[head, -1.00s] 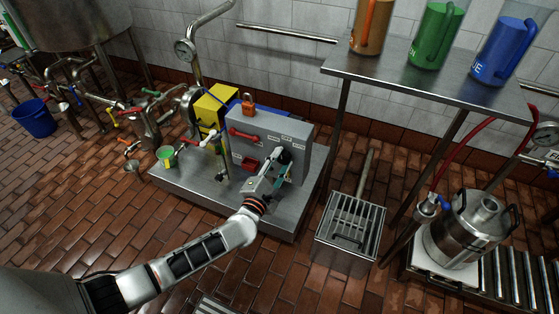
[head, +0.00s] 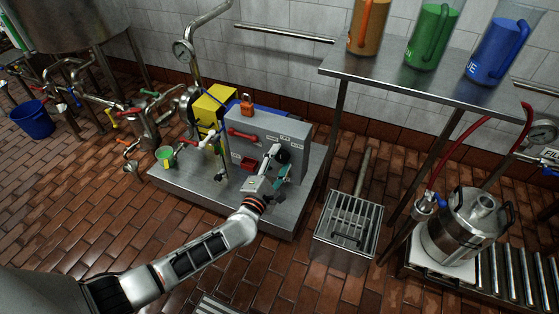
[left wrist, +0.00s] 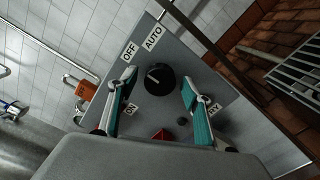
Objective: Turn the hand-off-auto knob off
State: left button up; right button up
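A grey control box (head: 262,129) stands on a steel platform and carries the black round knob (head: 283,156). In the left wrist view the knob (left wrist: 158,80) sits between my finger tips, with a small pale mark on its left part. White labels reading OFF (left wrist: 130,50) and AUTO (left wrist: 152,39) are above it; an ON label (left wrist: 131,109) is partly hidden by a finger. My left gripper (head: 279,168) is open in front of the panel, its teal fingers (left wrist: 160,91) either side of the knob, apart from it in this view. My right gripper is not in view.
A red handle (head: 241,133), an orange padlock (head: 247,106) and a yellow box (head: 212,108) are close by on the left. A steel table (head: 420,85) with jugs stands right of the box.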

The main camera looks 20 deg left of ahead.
pick_arm(q)
jog(key=shift+s, duration=0.1)
jog(key=s, duration=1.2)
jog(key=shift+a, duration=0.2)
jog(key=shift+w, duration=0.1)
